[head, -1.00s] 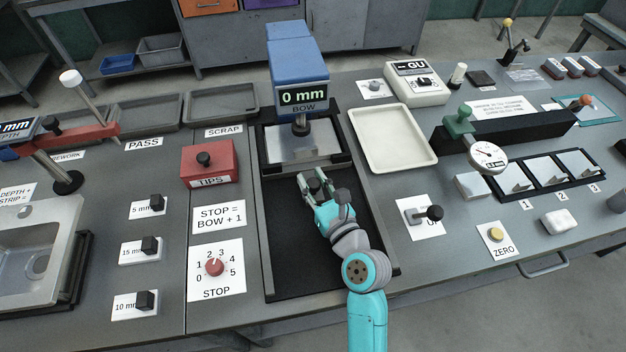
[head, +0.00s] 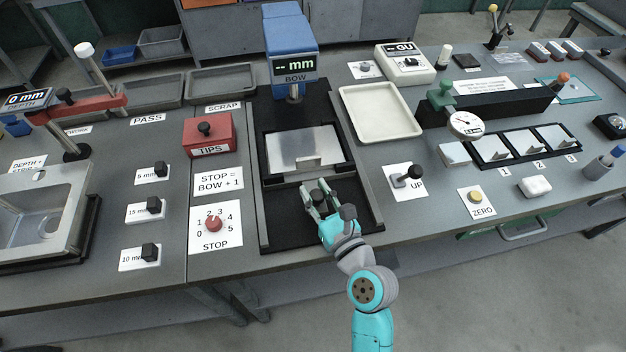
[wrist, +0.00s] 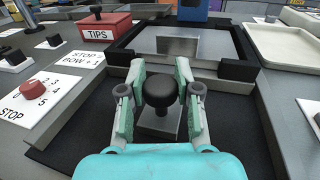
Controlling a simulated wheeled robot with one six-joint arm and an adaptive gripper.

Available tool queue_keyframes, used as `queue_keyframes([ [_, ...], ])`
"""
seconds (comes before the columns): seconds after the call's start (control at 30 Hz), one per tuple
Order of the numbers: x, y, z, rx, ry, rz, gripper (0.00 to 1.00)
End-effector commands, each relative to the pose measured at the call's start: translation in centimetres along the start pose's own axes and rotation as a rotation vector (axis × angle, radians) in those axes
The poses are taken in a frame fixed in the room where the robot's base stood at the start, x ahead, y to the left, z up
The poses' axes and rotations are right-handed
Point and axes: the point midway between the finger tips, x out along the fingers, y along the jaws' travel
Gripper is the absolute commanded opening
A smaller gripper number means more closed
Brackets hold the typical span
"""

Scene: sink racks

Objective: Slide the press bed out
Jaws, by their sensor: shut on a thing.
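The press bed (head: 275,150) is a black frame around a pale metal plate (head: 310,142), with a small upright tab near the plate's front. It sits on the dark track (head: 285,235), forward of the blue press head (head: 290,40), whose display reads "-- mm". My gripper (head: 317,198) is at the bed's front edge. In the wrist view my gripper (wrist: 160,95) is shut on the black round knob (wrist: 159,88) of the bed, one finger on each side. The bed also shows in the wrist view (wrist: 125,55), beyond the fingers. In the head view the knob is mostly hidden.
A red TIPS box (head: 208,135) and a STOP dial (head: 213,223) lie left of the track. A cream tray (head: 380,113) and an UP lever (head: 408,177) lie right.

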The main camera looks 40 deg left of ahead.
Motion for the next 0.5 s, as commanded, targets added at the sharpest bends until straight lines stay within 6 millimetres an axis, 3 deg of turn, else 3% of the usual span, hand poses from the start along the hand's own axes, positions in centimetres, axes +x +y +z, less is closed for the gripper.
queue_keyframes([
  [0.2,-3.6,1.0,0.0,0.001,0.001,0.0,0.0],
  [0.5,-5.6,1.6,0.0,0.0,0.0,0.002,0.0],
])
